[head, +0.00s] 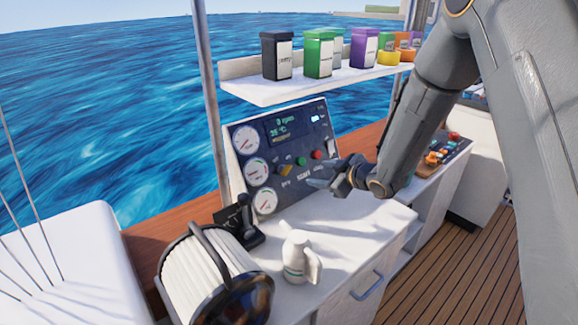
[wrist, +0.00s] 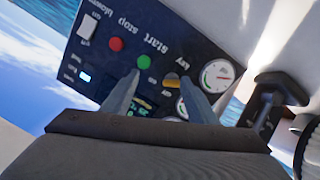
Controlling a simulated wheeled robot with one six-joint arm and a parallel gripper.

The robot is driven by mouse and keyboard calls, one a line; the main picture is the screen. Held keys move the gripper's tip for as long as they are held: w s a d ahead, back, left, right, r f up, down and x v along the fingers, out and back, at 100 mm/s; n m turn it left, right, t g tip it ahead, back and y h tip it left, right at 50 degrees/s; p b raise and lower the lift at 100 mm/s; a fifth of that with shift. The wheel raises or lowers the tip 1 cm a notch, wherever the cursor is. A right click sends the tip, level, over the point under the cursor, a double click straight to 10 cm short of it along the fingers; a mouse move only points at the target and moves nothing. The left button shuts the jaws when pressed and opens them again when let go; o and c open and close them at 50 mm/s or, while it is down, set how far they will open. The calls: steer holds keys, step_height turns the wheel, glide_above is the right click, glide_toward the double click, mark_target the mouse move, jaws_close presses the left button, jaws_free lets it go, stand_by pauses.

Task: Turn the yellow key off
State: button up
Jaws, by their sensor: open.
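The yellow key (head: 285,170) sits on the dark engine panel (head: 312,112), below the display and left of the green button. In the wrist view, which shows the panel upside down, the yellow key (wrist: 172,82) lies between my two fingers in the picture, nearer the right one. My gripper (head: 313,177) is open and empty, in front of the panel and to the right of the key in the head view. In the wrist view my gripper (wrist: 160,82) points at the panel. I see no contact with the key. The key's exact angle is too small to tell.
Green (head: 301,161) and red (head: 317,155) buttons are right of the key; gauges (head: 245,139) line the panel's left. A black lever (head: 245,222), a white jug (head: 297,258) and a hose reel (head: 205,275) stand nearby. A shelf (head: 262,92) with containers hangs above.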

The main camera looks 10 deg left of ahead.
mark_target(288, 171)
steer(key=shift+w+a+f+n+g+y+p, duration=0.15)
steer(key=shift+w+a+f+n+y+p, duration=0.35)
steer(key=shift+a, duration=1.3)
steer(key=shift+w+a+f+n+g+y+p, duration=0.15)
steer(key=shift+w+a+f+y+p, duration=0.25)
steer(key=shift+a, duration=1.4)
steer(key=shift+w+a+f+n+g+y+p, duration=0.1)
steer(key=shift+w+a+f+n+y+p, duration=0.4)
steer(key=shift+a, duration=1.3)
steer(key=shift+w+r, duration=0.2)
steer(key=c, duration=1.1)
steer(key=shift+o, duration=0.2)
steer(key=shift+n+b, duration=0.25)
steer(key=shift+b, duration=0.15)
steer(key=n+b, duration=0.5)
steer(key=shift+f+n+g, duration=0.15)
steer(key=shift+n+g, duration=0.15)
steer(key=shift+n, duration=0.1)
steer(key=n+b, duration=0.5)
steer(key=shift+n+g+h+b, duration=0.3)
steer(key=shift+h, duration=0.1)
